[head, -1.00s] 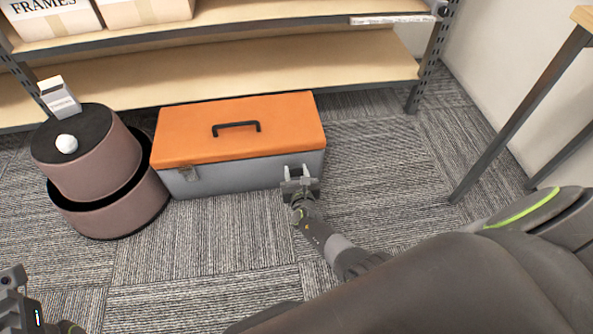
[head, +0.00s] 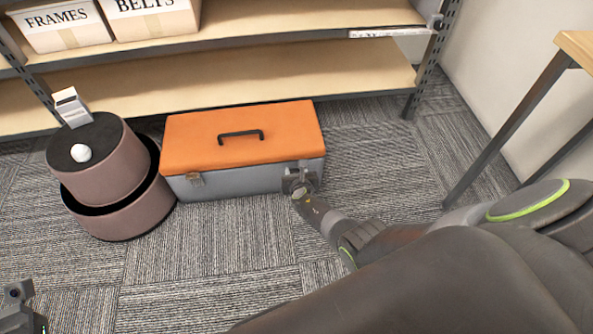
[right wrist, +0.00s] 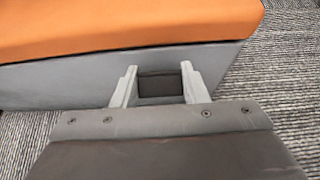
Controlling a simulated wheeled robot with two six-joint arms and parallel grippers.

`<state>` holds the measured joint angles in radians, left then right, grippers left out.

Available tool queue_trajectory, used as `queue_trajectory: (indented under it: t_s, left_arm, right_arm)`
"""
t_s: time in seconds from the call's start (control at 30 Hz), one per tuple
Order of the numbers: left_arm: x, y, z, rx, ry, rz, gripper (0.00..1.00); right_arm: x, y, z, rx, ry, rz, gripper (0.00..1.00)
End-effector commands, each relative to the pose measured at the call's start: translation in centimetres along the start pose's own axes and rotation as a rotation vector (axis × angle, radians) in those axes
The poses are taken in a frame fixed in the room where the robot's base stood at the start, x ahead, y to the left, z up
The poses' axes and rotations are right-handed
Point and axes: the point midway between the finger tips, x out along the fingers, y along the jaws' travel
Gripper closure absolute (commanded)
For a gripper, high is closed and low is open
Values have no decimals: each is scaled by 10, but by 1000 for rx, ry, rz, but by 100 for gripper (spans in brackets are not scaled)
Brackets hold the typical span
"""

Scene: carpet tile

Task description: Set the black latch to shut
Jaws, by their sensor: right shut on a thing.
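A toolbox (head: 235,179) with a grey body and an orange lid (head: 280,122) stands on the carpet; the lid is down. The black latch (right wrist: 160,86) shows in the right wrist view on the grey front wall, between my two pale fingers. My right gripper (head: 302,172) is at the right end of the toolbox front and is shut on this latch. It also shows in the right wrist view (right wrist: 159,88). In the head view the gripper hides the latch. My left gripper (head: 18,294) is at the lower left edge, away from the toolbox; its fingers are unclear.
A shelf (head: 240,78) is behind, and a table leg (head: 510,125) is at right.

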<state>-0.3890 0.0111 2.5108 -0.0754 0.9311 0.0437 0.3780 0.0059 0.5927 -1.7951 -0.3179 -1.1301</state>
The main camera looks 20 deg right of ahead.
Motion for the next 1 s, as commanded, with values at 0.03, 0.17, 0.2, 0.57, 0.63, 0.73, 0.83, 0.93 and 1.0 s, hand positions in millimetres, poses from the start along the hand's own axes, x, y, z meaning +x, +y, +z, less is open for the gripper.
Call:
queue_trajectory:
  t_s: [0.03,0.17,0.2,0.57,0.63,0.73,0.83,0.93,1.0]
  left_arm:
    - [1,0,0,2,-2,2,100]
    - [2,1,1,6,-4,5,100]
    - [2,1,1,7,-5,5,100]
    - [3,1,1,8,-5,6,100]
    - [3,1,1,8,-5,6,100]
    - [3,1,2,8,-5,6,100]
    - [4,1,2,8,-4,6,100]
    - [4,1,2,8,-4,5,100]
    - [4,1,2,8,-4,5,100]
  right_arm:
    - [3,0,9,-2,-12,0,100]
    - [5,0,11,-1,-14,-1,100]
    - [5,0,12,-1,-15,-1,100]
    - [7,0,16,-1,-18,-1,100]
    - [8,0,16,-1,-18,-1,100]
    - [8,0,16,-1,-19,-1,100]
    - [8,0,16,-1,-19,-1,100]
    - [7,0,16,-1,-19,-1,100]
    - [7,0,16,-1,-19,-1,56]
